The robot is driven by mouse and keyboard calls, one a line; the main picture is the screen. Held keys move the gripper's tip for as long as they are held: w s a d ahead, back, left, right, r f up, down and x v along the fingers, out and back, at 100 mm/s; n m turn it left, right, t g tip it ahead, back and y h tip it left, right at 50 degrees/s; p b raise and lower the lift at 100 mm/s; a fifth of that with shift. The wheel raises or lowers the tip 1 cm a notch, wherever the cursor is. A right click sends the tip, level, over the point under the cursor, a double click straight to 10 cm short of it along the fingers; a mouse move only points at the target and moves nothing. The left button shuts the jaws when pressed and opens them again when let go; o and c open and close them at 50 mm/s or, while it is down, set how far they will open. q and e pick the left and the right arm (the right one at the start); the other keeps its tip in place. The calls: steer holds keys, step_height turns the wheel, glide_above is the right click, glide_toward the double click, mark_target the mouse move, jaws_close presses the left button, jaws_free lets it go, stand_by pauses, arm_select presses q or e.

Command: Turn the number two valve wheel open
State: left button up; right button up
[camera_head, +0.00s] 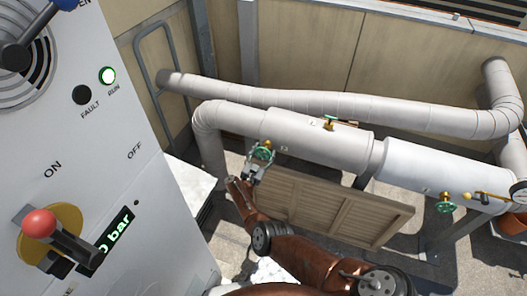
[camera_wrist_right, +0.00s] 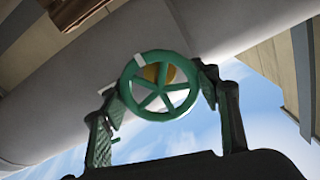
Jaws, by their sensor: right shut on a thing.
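A green spoked valve wheel (camera_head: 263,152) sits on the front of the lagged pipe. It fills the middle of the right wrist view (camera_wrist_right: 160,86), with a brass hub and a white mark on its rim. My right gripper (camera_head: 258,160) is shut on this wheel, one finger on each side of its rim. I cannot read a number on any wheel. My left gripper is not in view.
A slatted wooden panel (camera_head: 330,210) lies below the pipe (camera_head: 320,136). A yellow handle (camera_head: 485,197) and gauge (camera_head: 519,191) are right.

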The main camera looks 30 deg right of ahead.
steer(key=shift+o, duration=0.2)
steer(key=shift+s+d+r+n, duration=0.1)
steer(key=shift+d+r+n, duration=0.05)
steer(key=shift+d+n, duration=0.15)
steer(key=o, duration=1)
steer(key=shift+s, duration=0.1)
steer(key=shift+o, duration=0.8)
steer(key=shift+a, duration=0.25)
steer(key=shift+w+a+r, duration=0.15)
steer(key=shift+w+r, duration=0.1)
steer(key=shift+r, duration=0.25)
steer(key=shift+s+r, duration=0.15)
steer(key=shift+r, duration=0.55)
steer(key=shift+d+r, duration=0.2)
steer(key=shift+r, duration=3.7)
